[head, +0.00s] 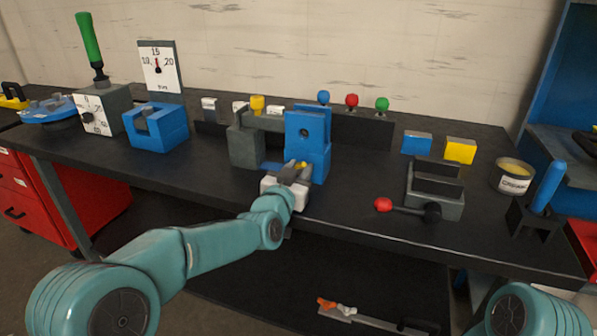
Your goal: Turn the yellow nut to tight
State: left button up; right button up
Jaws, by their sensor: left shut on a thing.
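A small yellow piece, which looks like the yellow nut (302,165), shows at the lower front of the upright blue block (313,130). My left gripper (296,172) is at this spot, its fingers shut on the yellow nut. The fingers and the white gripper body hide most of the nut, so its turn cannot be read. The blue block stands beside a dark grey block (246,145) on the bench. My right gripper is not in view; only a link of that arm shows at the lower right.
The dark bench (225,185) has bare room left of my gripper. To the right are a grey bracket (436,205) with a red-knobbed lever (384,205) and a grease tin (512,177). A blue cradle (155,128) and dial box (101,112) stand left.

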pick_arm(q)
jog(key=o, duration=1.1)
jog(key=shift+c, duration=0.2)
jog(key=shift+s, duration=0.1)
jog(key=v, duration=1.6)
jog(key=shift+b, duration=0.35)
jog(key=shift+s, duration=0.1)
